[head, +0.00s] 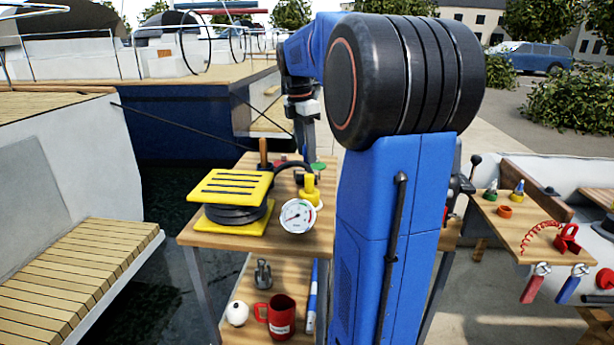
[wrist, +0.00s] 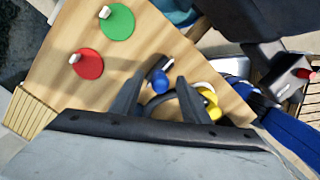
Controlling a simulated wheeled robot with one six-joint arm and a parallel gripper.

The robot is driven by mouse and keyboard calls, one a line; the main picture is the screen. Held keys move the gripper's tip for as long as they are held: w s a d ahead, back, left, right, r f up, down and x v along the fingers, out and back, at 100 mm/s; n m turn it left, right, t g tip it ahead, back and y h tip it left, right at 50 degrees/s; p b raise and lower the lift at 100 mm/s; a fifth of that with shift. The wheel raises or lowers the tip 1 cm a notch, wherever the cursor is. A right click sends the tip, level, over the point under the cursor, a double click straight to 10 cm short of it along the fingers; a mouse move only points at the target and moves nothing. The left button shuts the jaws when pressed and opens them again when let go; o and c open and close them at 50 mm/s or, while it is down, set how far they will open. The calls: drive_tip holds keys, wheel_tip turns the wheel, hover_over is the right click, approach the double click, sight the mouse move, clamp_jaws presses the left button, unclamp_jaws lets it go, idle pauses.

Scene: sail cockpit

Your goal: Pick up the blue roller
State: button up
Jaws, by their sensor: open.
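In the wrist view a small, rounded blue piece with a pale end, which looks like the blue roller (wrist: 157,81), rests on the wooden table top. My gripper (wrist: 161,77) is open above the table, with its two dark fingers on either side of the blue piece. I cannot tell whether either finger touches it. In the head view my gripper (head: 307,145) points down over the back of the table, and I cannot make out the blue roller there.
A green disc (wrist: 117,22) and a red disc (wrist: 87,64) lie nearby. A yellow pump (head: 230,187) with a gauge (head: 298,215) and dark hose stands close. A red mug (head: 281,318) is on the shelf below. A side table (head: 480,205) is at the right.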

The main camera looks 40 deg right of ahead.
drive_tip(key=shift+d+f, duration=0.15)
drive_tip(key=shift+f, duration=0.9)
clamp_jaws()
